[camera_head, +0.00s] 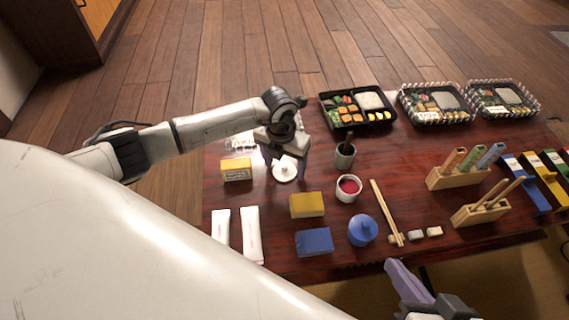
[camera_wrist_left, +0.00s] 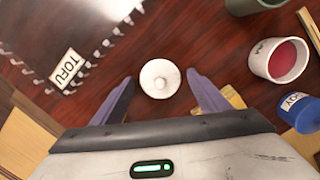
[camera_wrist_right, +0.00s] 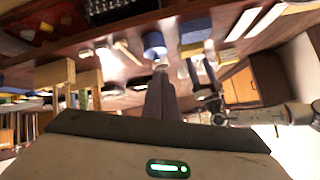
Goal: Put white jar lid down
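The white jar lid (camera_head: 285,170) is round with a small knob and appears to lie flat on the dark red table. In the left wrist view the lid (camera_wrist_left: 160,79) sits between the fingertips, with a gap on each side. My left gripper (camera_head: 284,162) is open above and around it, its purple fingers apart. The white jar (camera_head: 348,188) stands uncovered to the right, showing red contents. It also shows in the left wrist view (camera_wrist_left: 278,61). My right gripper (camera_head: 392,265) is at the table's front edge, fingers together and empty.
A blue lidded jar (camera_head: 362,231), yellow box (camera_head: 307,205), blue box (camera_head: 314,242) and dark cup (camera_head: 345,156) stand nearby. A yellow carton (camera_head: 237,170) is left of the lid. Chopsticks (camera_head: 385,210) lie right of the jars. Food trays (camera_head: 331,122) line the back.

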